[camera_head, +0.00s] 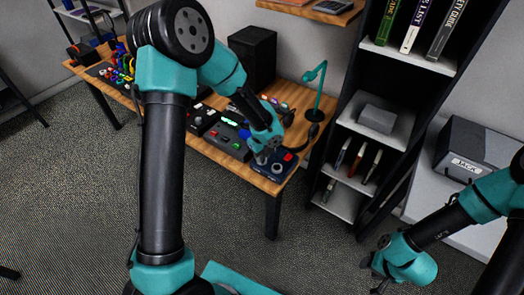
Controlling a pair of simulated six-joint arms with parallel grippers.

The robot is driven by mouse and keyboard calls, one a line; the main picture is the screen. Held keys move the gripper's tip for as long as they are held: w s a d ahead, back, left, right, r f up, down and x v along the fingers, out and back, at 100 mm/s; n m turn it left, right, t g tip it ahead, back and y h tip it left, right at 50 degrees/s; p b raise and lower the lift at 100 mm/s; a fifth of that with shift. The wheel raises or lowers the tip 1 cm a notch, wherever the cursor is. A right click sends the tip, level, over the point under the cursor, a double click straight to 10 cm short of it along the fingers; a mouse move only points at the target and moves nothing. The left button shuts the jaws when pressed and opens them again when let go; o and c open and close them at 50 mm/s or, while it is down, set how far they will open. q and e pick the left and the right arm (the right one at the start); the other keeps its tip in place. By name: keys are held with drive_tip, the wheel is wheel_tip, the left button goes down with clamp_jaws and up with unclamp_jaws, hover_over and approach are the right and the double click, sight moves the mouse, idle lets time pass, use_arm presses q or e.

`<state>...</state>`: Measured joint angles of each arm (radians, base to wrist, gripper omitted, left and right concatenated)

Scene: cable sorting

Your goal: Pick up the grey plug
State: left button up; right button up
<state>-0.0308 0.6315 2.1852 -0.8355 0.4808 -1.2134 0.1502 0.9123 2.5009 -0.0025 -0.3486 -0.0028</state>
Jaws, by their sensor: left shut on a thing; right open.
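My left gripper (262,156) is over the right end of the wooden desk, pointing down at a dark blue box (287,171) with a red button and a round knob. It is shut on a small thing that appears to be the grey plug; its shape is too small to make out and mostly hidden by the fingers. I cannot tell whether the thing touches the box. My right gripper (378,283) is open at the bottom right, above the carpet and away from the desk, partly cut off by the frame edge.
Other control boxes (222,138) line the desk (236,165) left of the gripper. A teal lamp (318,92), black headphones and a black speaker (252,55) stand behind. A black bookshelf (340,135) is right of the desk. A grey printer-like box (478,150) stands far right.

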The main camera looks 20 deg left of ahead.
use_arm(q)
drive_tip(key=s+d+r, duration=0.1)
drive_tip(key=s+d, duration=0.4)
drive_tip(key=s, duration=0.6)
drive_tip(key=shift+s+d, duration=0.25)
drive_tip(key=shift+s, duration=0.1)
drive_tip(key=shift+r, duration=0.1)
